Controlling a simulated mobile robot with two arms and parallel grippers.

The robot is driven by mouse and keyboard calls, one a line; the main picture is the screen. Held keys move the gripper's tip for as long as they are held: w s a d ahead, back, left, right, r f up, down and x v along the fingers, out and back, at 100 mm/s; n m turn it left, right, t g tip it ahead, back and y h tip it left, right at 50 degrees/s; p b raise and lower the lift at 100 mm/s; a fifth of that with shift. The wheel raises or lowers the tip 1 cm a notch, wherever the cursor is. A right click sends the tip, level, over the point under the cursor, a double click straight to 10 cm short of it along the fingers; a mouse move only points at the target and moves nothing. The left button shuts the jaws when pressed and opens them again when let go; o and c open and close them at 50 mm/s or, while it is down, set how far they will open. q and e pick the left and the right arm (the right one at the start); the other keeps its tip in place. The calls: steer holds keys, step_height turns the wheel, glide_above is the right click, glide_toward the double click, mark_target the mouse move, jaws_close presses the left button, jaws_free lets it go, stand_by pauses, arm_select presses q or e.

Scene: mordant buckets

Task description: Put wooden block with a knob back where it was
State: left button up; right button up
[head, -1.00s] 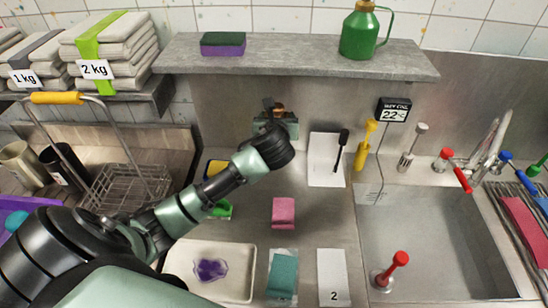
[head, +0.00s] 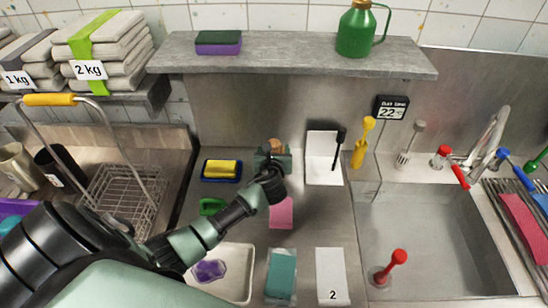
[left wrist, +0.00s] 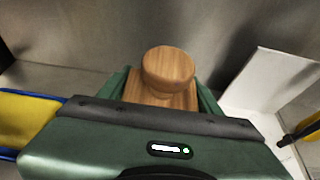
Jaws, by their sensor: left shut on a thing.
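The wooden block with a knob (left wrist: 168,70) is between the green fingers of my left gripper (left wrist: 165,95) in the left wrist view. Its round knob faces up and its square base is clasped by the fingers. In the head view my left gripper (head: 272,158) is at the back of the steel counter, left of a white card, and only the brown knob (head: 275,145) shows above it. My left gripper is shut on the block. Whether the block's underside touches the counter is hidden. My right gripper is not in view.
A blue tray with a yellow sponge (head: 222,168) is left of the gripper. A white card (head: 323,170) with a black brush is to the right. A pink sponge (head: 281,213) lies in front. A grey shelf (head: 290,62) overhangs behind; the sink (head: 430,230) is at right.

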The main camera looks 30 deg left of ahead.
arm_select(q)
steer(key=shift+f, duration=1.8)
steer(key=shift+f+b, duration=0.2)
steer(key=shift+b, duration=0.1)
steer(key=o, duration=1.5)
steer(key=shift+r, duration=0.15)
steer(key=shift+s+r, duration=0.1)
steer(key=shift+s, duration=0.05)
steer(key=v, duration=1.1)
steer(key=shift+s+d+r, duration=0.1)
steer(key=shift+s+d, duration=0.15)
steer(key=shift+s, duration=0.1)
